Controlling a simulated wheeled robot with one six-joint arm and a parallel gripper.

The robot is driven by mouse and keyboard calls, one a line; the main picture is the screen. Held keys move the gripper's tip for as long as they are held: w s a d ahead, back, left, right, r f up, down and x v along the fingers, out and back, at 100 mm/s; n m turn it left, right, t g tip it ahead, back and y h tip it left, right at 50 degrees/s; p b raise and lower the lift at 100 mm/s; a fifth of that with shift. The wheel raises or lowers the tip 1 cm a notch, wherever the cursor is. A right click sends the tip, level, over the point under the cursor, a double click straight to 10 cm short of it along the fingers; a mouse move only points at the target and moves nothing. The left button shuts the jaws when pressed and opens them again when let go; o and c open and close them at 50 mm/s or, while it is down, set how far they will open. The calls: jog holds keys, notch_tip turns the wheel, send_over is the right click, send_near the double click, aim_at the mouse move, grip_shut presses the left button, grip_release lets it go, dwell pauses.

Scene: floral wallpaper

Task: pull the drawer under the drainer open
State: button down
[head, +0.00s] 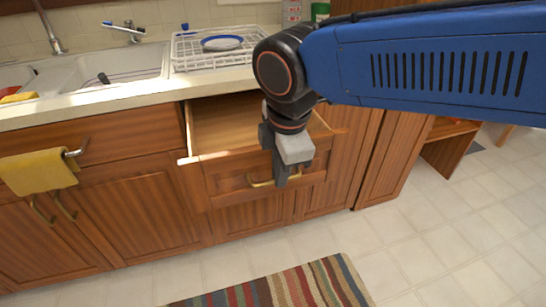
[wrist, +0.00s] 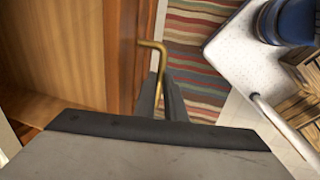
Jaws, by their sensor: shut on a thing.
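The drawer (head: 225,183) under the drainer is pulled partly out, and its empty wooden inside shows behind the front panel. The white wire drainer (head: 190,53) stands on the counter above it, holding a blue-rimmed plate (head: 222,43). My gripper (head: 281,178) is at the drawer front, shut on the brass handle (head: 260,183). In the wrist view the handle (wrist: 152,44) runs between my gripper's fingers (wrist: 165,100). The drawer's wooden inside (wrist: 60,45) fills the left of that view.
A yellow towel (head: 38,171) hangs on a bar at the left cabinet. The sink (head: 90,77) is left of the drainer. A striped rug (head: 285,288) lies on the tiled floor in front. The floor at right (head: 440,240) is clear.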

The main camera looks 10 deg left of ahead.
jog(key=s+d, duration=0.8)
jog(key=s, duration=0.5)
jog(key=shift+s+d, duration=0.2)
jog(key=shift+s, duration=0.1)
jog(key=c, duration=1.8)
grip_release()
jog(key=s+r, duration=0.1)
jog(key=r, duration=0.4)
jog(key=s+d+r, duration=0.1)
jog(key=r, duration=0.5)
jog(key=s+r, duration=0.1)
jog(key=r, duration=0.5)
jog(key=shift+d, duration=0.35)
jog(key=w+d+f+m+t, duration=0.1)
jog(key=w+d+f+m, duration=0.65)
jog(key=d, duration=0.25)
jog(key=w+d+f+m+t, duration=0.1)
jog(key=w+d+f+m, duration=0.5)
jog(key=d+f+m, duration=0.5)
jog(key=d, duration=0.1)
jog(key=d+f+m, duration=0.2)
jog(key=d+m, duration=0.1)
jog(key=s+d+f+m+t+h, duration=0.1)
jog(key=d+f+m, duration=0.1)
jog(key=d+f, duration=0.1)
jog(key=shift+d+m, duration=0.35)
jog(key=shift+d, duration=0.05)
